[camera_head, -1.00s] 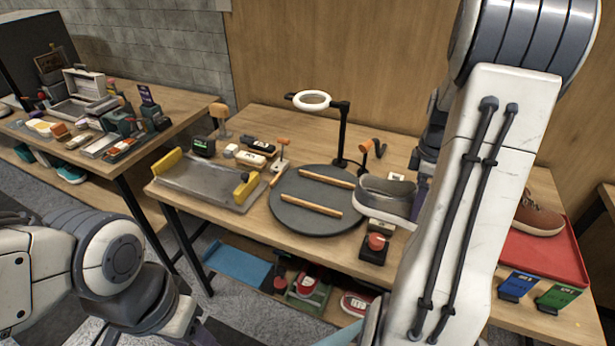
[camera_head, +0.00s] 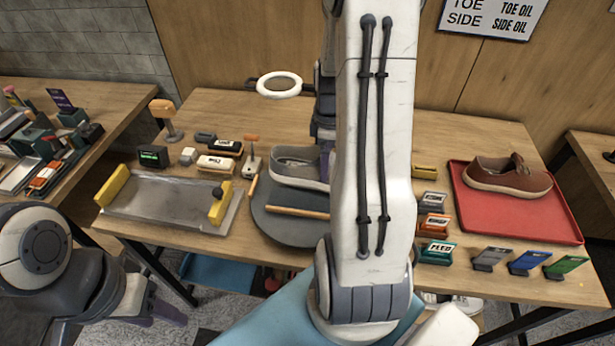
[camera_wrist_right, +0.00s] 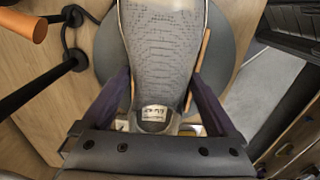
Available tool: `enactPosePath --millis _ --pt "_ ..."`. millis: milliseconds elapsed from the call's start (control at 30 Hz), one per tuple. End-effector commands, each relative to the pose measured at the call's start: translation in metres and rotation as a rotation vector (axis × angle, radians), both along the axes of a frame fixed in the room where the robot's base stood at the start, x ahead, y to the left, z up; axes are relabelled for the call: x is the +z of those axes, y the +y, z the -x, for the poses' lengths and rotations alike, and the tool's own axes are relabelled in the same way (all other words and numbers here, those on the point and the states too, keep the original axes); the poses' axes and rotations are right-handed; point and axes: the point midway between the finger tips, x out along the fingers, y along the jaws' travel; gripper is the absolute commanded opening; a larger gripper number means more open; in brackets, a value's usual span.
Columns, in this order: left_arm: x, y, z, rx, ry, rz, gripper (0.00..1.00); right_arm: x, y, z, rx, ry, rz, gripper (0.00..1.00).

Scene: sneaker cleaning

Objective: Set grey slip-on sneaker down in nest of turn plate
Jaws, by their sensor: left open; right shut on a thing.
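The grey slip-on sneaker (camera_head: 290,172) is over the back part of the dark round turn plate (camera_head: 280,231). The plate's front wooden rod (camera_head: 298,212) lies in front of the sneaker; the rear rod is mostly hidden. My right gripper (camera_wrist_right: 160,90) is shut on the sneaker's heel end, one purple finger on each side. In the right wrist view the sneaker (camera_wrist_right: 160,50) points away along a rod (camera_wrist_right: 199,60). I cannot tell whether its sole touches the plate. My right arm hides the plate's right side. My left gripper (camera_head: 165,312) is open and empty, low at the left.
A ring lamp (camera_head: 279,85) stands behind the plate. A metal tray with yellow ends (camera_head: 165,205) and small brushes lie left. A red tray (camera_head: 535,222) with a brown shoe (camera_head: 508,176) and several labelled blocks stand right.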

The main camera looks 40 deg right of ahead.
Motion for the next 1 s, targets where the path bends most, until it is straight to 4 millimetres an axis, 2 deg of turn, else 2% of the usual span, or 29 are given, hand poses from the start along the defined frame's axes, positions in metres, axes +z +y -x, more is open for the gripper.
enactPosePath --millis 100,300,600,1000 --pt "0.007 0.000 0.000 0.000 0.000 0.000 0.50 -0.012 0.022 -0.011 0.007 0.003 -0.002 0.16" --pt "0.009 0.000 0.000 0.000 0.000 0.000 0.50 -0.025 0.038 -0.020 0.003 0.001 -0.001 0.16" --pt "0.017 0.000 0.000 0.001 0.000 0.000 0.50 -0.061 0.039 -0.020 0.002 0.002 -0.001 0.16" --pt "0.014 0.000 0.000 0.001 0.000 0.000 0.50 -0.068 0.039 -0.021 0.002 -0.002 0.001 0.16"
